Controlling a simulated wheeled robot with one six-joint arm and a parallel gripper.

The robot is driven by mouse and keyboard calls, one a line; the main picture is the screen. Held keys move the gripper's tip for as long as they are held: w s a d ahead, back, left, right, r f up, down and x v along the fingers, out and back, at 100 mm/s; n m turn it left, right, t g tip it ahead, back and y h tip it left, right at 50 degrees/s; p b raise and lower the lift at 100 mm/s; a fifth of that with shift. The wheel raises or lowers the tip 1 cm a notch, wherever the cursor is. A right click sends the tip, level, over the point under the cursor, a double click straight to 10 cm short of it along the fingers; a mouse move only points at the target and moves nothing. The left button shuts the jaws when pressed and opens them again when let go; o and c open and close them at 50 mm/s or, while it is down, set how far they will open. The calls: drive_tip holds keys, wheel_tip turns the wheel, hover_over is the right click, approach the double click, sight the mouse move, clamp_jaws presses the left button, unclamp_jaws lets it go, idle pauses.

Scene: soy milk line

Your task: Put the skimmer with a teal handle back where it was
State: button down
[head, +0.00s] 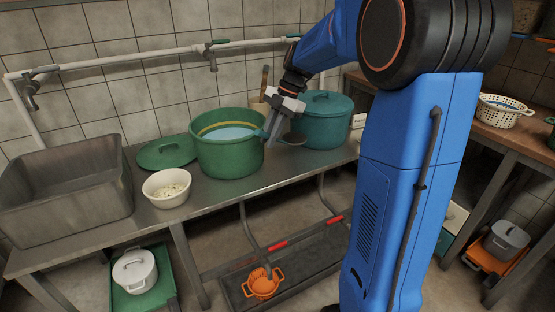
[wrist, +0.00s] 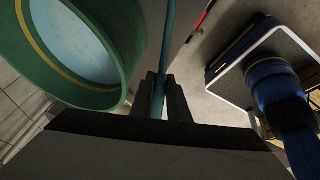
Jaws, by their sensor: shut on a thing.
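My gripper (head: 271,128) is shut on the teal handle of the skimmer (head: 260,133), at the right side of the big green pot. In the wrist view the handle (wrist: 168,40) shows as a thin teal rod between my two fingers (wrist: 164,100), running up out of the picture. A grey round part (head: 293,138), which looks like the skimmer's head, shows just right of my gripper, in front of the teal lidded pot. The green pot (head: 228,160) is open, with pale liquid inside and a yellow band. It also shows in the wrist view (wrist: 122,75), left of the handle.
The teal lidded pot (head: 325,128) stands right of my gripper on the steel counter (head: 215,195). A green lid (head: 166,152), a white bowl (head: 167,188) and a steel basin (head: 65,195) are to the left. A pipe with taps (head: 130,60) runs along the tiled wall.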

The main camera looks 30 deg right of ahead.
wheel_tip(320, 180, down, 10)
drive_tip(key=shift+r, duration=0.1)
idle(0.4)
drive_tip(key=c, duration=1.7)
unclamp_jaws()
drive_tip(key=v, duration=1.2)
drive_tip(key=s+a+m+t+h, duration=0.1)
drive_tip(key=s+a+m, duration=0.15)
drive_tip(key=s, duration=0.25)
drive_tip(key=s+a+r+m+h, duration=0.1)
drive_tip(key=s+a+m, duration=0.1)
drive_tip(key=s+m, duration=0.3)
drive_tip(key=s+a+m+t+h, duration=0.1)
drive_tip(key=s+a+m, duration=0.2)
drive_tip(key=s, duration=0.3)
drive_tip(key=s+f+m, duration=0.2)
drive_tip(key=s+m, duration=0.1)
drive_tip(key=s, duration=0.2)
drive_tip(key=s+a+f+m+t+h, duration=0.1)
drive_tip(key=s+f+m, duration=0.1)
drive_tip(key=s+m, duration=0.2)
drive_tip(key=s+f+m+t, duration=0.1)
drive_tip(key=s+f+m, duration=0.1)
drive_tip(key=s+m, duration=0.2)
drive_tip(key=shift+s+a+h, duration=0.15)
drive_tip(key=shift+s+a, duration=0.05)
drive_tip(key=shift+s, duration=0.4)
drive_tip(key=shift+s+a+h, duration=0.15)
drive_tip(key=shift+s+a, duration=0.05)
drive_tip(key=shift+s, duration=0.45)
